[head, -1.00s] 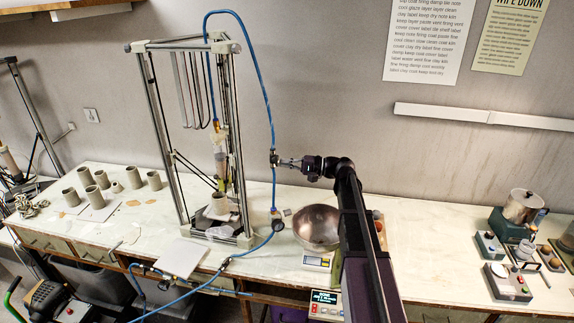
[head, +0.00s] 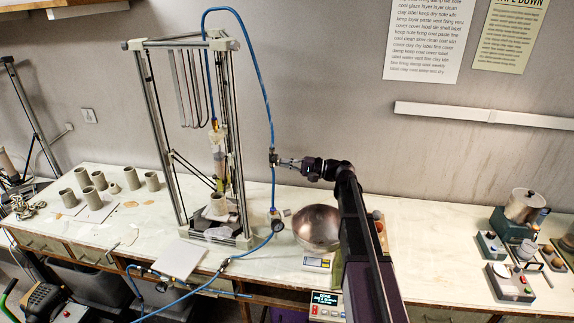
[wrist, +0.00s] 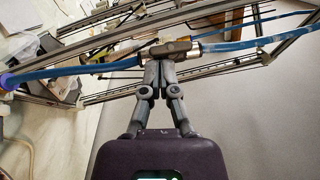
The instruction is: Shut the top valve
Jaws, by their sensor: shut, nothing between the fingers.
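The top valve (head: 273,158) is a small dark fitting in the blue hose, on the stretch that hangs right of the clay printer frame. In the wrist view the valve (wrist: 172,49) is a grey-brown body with a metal collar, lying across the picture on the blue hose. My gripper (head: 281,161) points left at the valve from its right side. In the wrist view my gripper (wrist: 160,62) is shut with its fingertips together, right at the valve body and partly covering it. I cannot tell whether they touch. The valve's handle position is not clear.
The printer frame (head: 237,130) stands behind and left of the hose. A metal bowl (head: 317,226) sits on the bench below my arm. A round gauge (head: 277,225) hangs lower on the hose. Several clay cups (head: 100,180) stand at left. The bench right of my arm is partly clear.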

